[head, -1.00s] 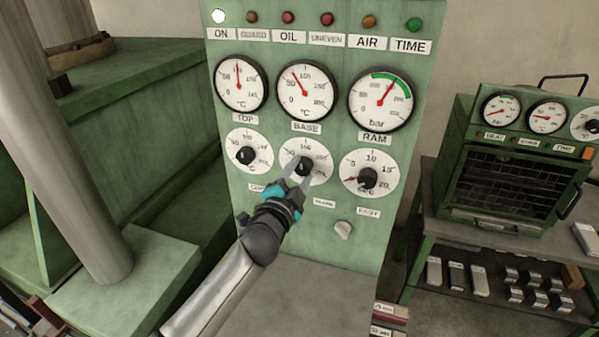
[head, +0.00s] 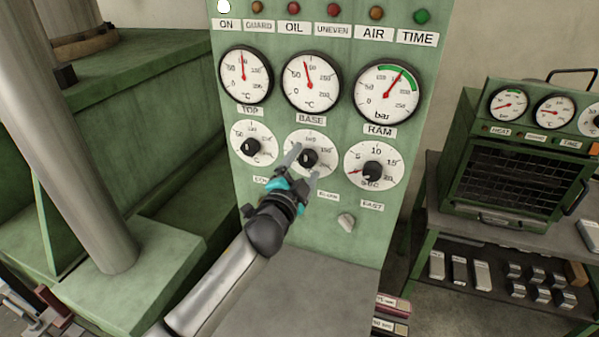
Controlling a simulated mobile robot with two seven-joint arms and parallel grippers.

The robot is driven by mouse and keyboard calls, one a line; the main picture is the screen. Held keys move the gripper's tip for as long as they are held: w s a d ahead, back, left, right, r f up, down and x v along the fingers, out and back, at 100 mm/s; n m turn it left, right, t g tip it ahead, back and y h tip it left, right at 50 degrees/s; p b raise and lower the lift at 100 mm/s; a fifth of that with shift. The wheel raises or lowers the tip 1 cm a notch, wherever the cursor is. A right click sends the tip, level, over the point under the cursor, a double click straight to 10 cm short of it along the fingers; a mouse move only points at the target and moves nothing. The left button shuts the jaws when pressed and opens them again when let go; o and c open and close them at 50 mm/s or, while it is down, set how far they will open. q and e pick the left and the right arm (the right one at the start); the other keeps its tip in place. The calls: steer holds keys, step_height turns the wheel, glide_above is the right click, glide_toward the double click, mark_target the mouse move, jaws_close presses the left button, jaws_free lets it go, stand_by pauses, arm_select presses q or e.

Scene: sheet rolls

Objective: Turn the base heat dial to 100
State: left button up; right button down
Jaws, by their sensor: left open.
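The base heat dial is a white round scale (head: 326,145) with a black knob (head: 307,158), below the BASE gauge (head: 310,85) on the green panel. Its 100 mark is at the top; I cannot tell where the knob's pointer stands. The red needle of the BASE gauge leans slightly left of upright, near 100. My left gripper (head: 303,166) is open, with one finger at the knob's left and the other at its lower right. I cannot tell whether the fingers touch it. The gripper hides the dial's lower left. My right gripper is not in view.
The TOP dial (head: 251,144) and the RAM-side dial (head: 372,168) flank it closely. A small pale knob (head: 346,222) sticks out below. A grey ledge (head: 310,290) lies under the panel. A green oven (head: 515,160) stands on a shelf at the right.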

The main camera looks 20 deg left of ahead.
arm_select(q)
steer(key=s+b, duration=0.1)
steer(key=s, duration=1.4)
steer(key=shift+a+b, duration=0.25)
steer(key=shift+b, duration=0.05)
steer(key=shift+s, duration=0.2)
